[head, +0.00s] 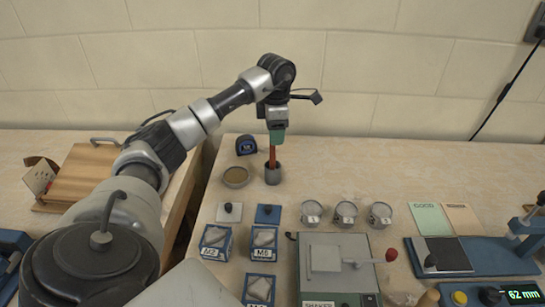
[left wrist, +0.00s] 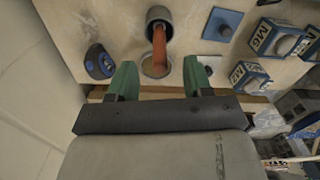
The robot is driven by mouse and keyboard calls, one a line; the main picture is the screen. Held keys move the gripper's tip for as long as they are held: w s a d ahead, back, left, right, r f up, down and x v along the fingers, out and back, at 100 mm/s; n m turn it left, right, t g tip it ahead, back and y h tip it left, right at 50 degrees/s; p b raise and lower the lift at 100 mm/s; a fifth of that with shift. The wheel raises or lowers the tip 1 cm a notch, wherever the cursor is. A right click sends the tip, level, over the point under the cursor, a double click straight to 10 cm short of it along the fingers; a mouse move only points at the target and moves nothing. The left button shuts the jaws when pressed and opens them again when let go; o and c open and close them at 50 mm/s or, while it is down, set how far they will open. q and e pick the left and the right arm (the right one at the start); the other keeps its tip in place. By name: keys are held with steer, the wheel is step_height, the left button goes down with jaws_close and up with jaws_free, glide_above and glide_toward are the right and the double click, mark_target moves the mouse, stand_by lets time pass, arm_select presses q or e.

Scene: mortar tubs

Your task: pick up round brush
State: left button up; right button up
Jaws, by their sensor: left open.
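The round brush (head: 272,156) stands upright in a small dark grey cup (head: 272,175); only its orange-red handle shows, and its lower end is hidden in the cup. My left gripper (head: 277,132) is above the cup, pointing down, at the top of the handle. In the left wrist view the green fingers (left wrist: 160,78) are spread apart. There the handle (left wrist: 159,45) lies beyond the gap between them, with the cup (left wrist: 159,16) behind it. I cannot tell whether the fingers touch the handle. My right gripper is not in view.
A round dish (head: 236,177) stands just left of the cup, and a blue tape measure (head: 246,145) lies behind it. Blue boxes (head: 215,242), round tins (head: 346,213) and a shaker device (head: 335,262) stand nearer me. The table behind the tins is clear.

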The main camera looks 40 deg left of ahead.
arm_select(q)
steer(key=p, duration=0.2)
glide_above(272, 169)
steer(key=f, duration=0.5)
steer(key=shift+w+a, duration=0.25)
steer(key=shift+w, duration=0.05)
steer(key=shift+f, duration=0.3)
steer(key=shift+w+b, duration=0.1)
steer(key=shift+b, duration=0.2)
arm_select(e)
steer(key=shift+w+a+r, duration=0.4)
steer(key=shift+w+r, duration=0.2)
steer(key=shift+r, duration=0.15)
arm_select(q)
steer(key=shift+c, duration=0.4)
jaws_close()
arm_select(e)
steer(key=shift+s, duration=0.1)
